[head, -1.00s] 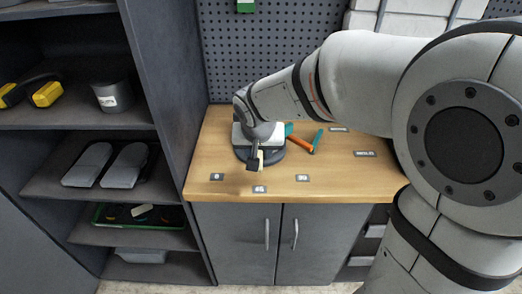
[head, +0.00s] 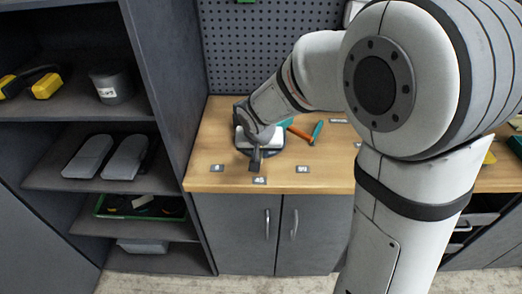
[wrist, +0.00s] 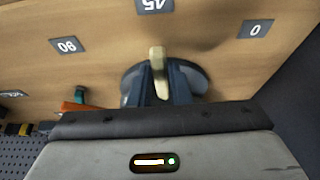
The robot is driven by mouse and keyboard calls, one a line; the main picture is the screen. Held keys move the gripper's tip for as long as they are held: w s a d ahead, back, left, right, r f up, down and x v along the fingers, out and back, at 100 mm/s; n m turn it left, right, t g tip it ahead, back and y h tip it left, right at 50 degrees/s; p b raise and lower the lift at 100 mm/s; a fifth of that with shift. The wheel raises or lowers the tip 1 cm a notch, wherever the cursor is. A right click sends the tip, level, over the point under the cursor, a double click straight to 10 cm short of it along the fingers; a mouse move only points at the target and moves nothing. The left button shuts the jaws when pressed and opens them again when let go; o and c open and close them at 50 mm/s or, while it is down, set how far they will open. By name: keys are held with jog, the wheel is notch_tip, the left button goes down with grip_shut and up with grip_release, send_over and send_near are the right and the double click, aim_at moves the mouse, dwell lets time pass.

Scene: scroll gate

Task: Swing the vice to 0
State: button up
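The vice (wrist: 205,80) has a dark round base that stands on the wooden bench, with a pale bar-like handle (wrist: 158,72) pointing roughly at the 45 label (wrist: 155,5). In the head view, my gripper (head: 255,160) hides most of the vice (head: 272,149). In the wrist view, the two dark fingers of my gripper (wrist: 160,88) lie close on both sides of the handle and look shut on it. The 0 label (wrist: 255,29) is to the right in the wrist view and to the left in the head view (head: 217,168). The 90 label (wrist: 68,45) is on the opposite side.
A tool with orange and teal parts (head: 302,131) lies on the bench (head: 225,150) just right of the vice. A tall grey shelf unit (head: 165,100) stands close on the left. A pegboard (head: 260,45) is behind. The bench front around the labels is clear.

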grip_shut()
jog(key=shift+d, duration=0.1)
